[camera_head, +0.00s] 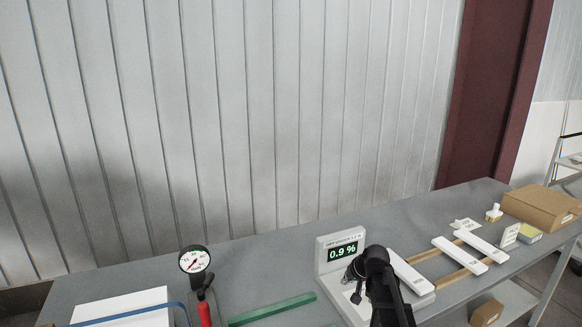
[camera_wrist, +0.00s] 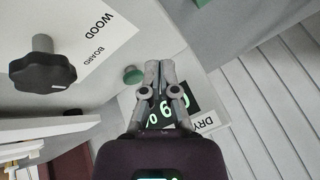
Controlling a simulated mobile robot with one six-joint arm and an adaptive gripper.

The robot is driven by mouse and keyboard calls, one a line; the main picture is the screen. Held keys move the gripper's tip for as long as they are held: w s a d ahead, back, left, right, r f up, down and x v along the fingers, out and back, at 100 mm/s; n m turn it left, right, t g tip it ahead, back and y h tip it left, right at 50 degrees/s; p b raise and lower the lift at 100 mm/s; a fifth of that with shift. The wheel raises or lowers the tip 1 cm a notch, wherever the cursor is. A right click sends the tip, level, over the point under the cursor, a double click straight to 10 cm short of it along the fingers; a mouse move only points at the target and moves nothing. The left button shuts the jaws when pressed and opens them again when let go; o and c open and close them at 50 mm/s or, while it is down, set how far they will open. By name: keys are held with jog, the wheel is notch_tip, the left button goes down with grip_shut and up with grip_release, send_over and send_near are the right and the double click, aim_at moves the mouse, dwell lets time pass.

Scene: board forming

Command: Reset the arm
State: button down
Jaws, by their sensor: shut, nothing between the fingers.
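My gripper (camera_wrist: 160,66) is shut and empty in the wrist view, its fingertips together. It is over a white meter, near a green button (camera_wrist: 133,75) and in front of the lit display (camera_wrist: 170,112). In the head view my dark arm stands in front of the white meter (camera_head: 326,252), whose display (camera_head: 342,251) reads 0.9 %. The arm hides part of the meter's base. A white board (camera_head: 408,272) lies just right of my arm.
Two white boards (camera_head: 460,256) rest on wooden strips at the right. A cardboard box (camera_head: 540,206) stands at the table's far right. A dial gauge (camera_head: 194,260), a red-handled tool (camera_head: 205,313) and a green bar (camera_head: 272,309) are at the left. A black knob (camera_wrist: 42,72) shows in the wrist view.

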jog(key=s+f+n+g+h, duration=0.1)
jog(key=s+g, duration=0.1)
jog(key=s, duration=0.9)
jog(key=s+a+f+g+h, duration=0.1)
jog(key=s+g+h, duration=0.1)
jog(key=s, duration=0.9)
jog(key=shift+a+f+n+g+h, duration=0.3)
jog(key=shift+f+n+g, duration=0.1)
jog(key=shift+g, duration=0.3)
